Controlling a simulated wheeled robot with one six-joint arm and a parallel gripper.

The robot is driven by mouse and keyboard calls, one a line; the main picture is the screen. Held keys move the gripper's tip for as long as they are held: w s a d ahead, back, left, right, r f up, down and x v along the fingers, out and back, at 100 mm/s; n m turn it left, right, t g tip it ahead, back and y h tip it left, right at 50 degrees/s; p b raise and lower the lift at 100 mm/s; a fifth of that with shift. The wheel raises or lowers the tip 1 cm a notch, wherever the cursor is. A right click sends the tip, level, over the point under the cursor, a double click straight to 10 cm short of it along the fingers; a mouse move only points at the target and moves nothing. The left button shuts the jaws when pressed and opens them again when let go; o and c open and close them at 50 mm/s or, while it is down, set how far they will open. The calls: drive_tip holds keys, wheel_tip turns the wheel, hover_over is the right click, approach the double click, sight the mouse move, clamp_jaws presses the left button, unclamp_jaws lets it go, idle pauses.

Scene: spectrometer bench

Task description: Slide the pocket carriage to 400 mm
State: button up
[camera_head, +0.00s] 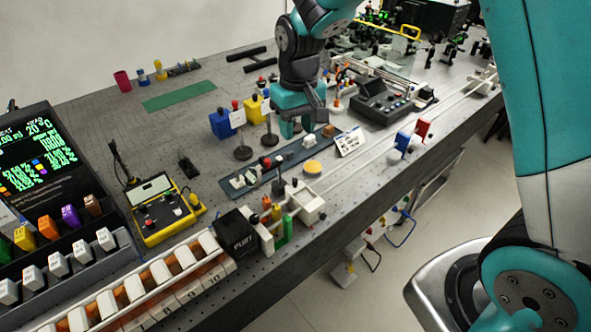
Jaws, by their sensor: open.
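A pale rail (362,166) runs along the front edge of the bench, from the lower middle to the upper right. A white block (309,206) sits at its near end. It may be the pocket carriage, but I cannot tell it from an end support. A blue piece (402,141) and a red piece (423,128) stand along the rail further up. Scale marks are too small to read. My gripper (297,127) is open and empty, pointing down above the bench behind the rail, apart from the white block.
A dark plate (290,160) with small parts and a yellow disc (312,167) lie behind the rail. A white label card (349,141) and a black control box (381,103) stand nearby.

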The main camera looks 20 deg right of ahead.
sight(295, 180)
drive_tip(key=f+p, duration=0.1)
drive_tip(key=f, duration=0.4)
drive_tip(key=f+p, duration=0.1)
drive_tip(key=f, duration=0.4)
drive_tip(key=f+p, duration=0.1)
drive_tip(key=f, duration=0.4)
drive_tip(key=shift+s+a+p, duration=0.1)
drive_tip(key=shift+a+p, duration=0.15)
drive_tip(key=shift+p, duration=0.1)
clamp_jaws()
